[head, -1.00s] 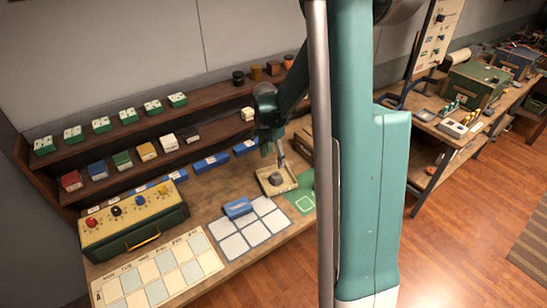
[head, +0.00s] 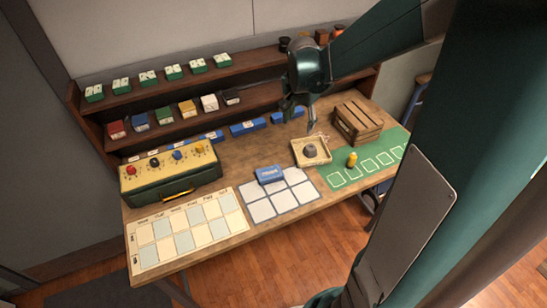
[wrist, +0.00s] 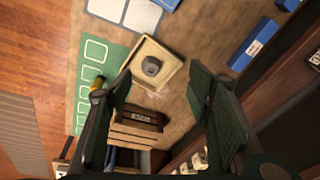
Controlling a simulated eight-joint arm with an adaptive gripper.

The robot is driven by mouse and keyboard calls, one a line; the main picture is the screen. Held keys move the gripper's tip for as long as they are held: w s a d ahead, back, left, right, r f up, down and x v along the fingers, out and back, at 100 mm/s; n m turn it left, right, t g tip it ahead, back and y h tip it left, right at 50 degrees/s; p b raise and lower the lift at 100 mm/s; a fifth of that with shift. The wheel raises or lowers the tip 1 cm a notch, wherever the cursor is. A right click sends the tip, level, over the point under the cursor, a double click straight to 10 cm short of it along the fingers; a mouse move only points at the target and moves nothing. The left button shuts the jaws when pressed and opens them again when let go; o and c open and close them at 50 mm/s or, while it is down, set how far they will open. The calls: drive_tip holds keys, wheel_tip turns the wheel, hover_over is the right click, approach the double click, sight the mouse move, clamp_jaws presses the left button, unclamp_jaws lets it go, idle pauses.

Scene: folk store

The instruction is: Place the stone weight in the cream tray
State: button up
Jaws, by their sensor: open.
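The stone weight (head: 310,150) is a small grey, rounded piece. It sits inside the cream tray (head: 325,160), a shallow square tray on the wooden table. My gripper (head: 302,116) is above and behind the tray, apart from the weight, with nothing between its fingers. In the wrist view, the weight (wrist: 151,65) rests on the tray floor inside the rim of the tray (wrist: 133,75). The dark green fingers of my gripper (wrist: 160,82) are spread wide there.
A wooden crate (head: 357,121) stands right of the tray. A yellow piece (head: 352,159) stands on a green mat (head: 338,181). A blue box (head: 269,174) lies on a white grid sheet. Blue boxes (head: 248,127) line the table's back below the shelves. A control box (head: 172,190) stands left.

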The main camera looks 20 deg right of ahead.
drive_tip(key=s+a+r+n+t, duration=0.2)
drive_tip(key=s+a+r+n, duration=0.1)
drive_tip(key=s+a, duration=0.3)
drive_tip(key=s+a+r+n+t+y, duration=0.1)
drive_tip(key=s+a+r+n, duration=0.3)
drive_tip(key=s+a, duration=0.3)
drive_tip(key=s+a+r+n+t, duration=0.2)
drive_tip(key=s+a+r+n, duration=0.2)
drive_tip(key=s+a+n, duration=0.2)
drive_tip(key=shift+s+a+t, duration=0.3)
drive_tip(key=shift+s+a, duration=0.4)
drive_tip(key=shift+s, duration=0.4)
